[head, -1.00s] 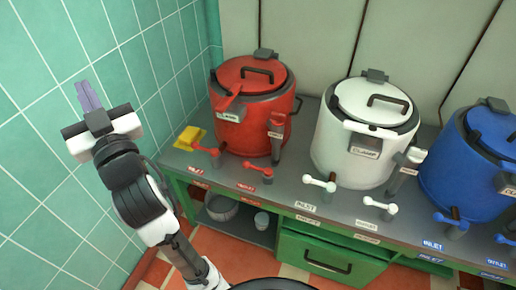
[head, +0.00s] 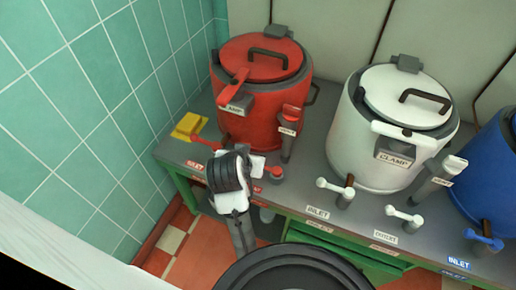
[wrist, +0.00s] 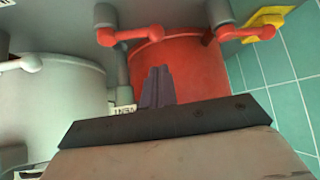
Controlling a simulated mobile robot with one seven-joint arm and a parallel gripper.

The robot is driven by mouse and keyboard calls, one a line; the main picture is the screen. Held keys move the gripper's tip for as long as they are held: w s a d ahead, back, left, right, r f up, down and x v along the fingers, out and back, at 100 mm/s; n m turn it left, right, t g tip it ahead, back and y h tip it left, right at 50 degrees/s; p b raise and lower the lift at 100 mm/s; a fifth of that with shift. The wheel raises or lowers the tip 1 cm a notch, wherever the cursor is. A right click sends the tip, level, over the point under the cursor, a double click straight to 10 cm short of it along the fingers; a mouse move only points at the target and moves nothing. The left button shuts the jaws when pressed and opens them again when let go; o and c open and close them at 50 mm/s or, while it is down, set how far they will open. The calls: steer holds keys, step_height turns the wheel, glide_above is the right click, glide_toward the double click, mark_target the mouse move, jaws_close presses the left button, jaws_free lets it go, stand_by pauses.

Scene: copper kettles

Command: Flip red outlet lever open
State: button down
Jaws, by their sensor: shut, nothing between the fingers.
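The red outlet lever (head: 271,170) is on the counter in front of the red kettle (head: 238,125), partly hidden by my arm in the head view. In the wrist view the red outlet lever (wrist: 132,36) is a red bar with a rounded end on a grey post, lying across the upper middle. My gripper (wrist: 157,72) shows there with its purple fingers together and empty, pointing toward the red kettle. The fingertips are just below the lever in that picture, with no clear contact. In the head view my arm hides the fingers.
The red inlet lever (head: 205,142) stands left of the outlet, near a yellow sponge (head: 188,126). The white kettle (head: 372,150) and its white levers are to the right, then the blue kettle (head: 490,170). A tiled wall (head: 100,110) bounds the left.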

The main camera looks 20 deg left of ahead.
stand_by(0.3)
steer(key=x, duration=1)
steer(key=shift+s, duration=0.15)
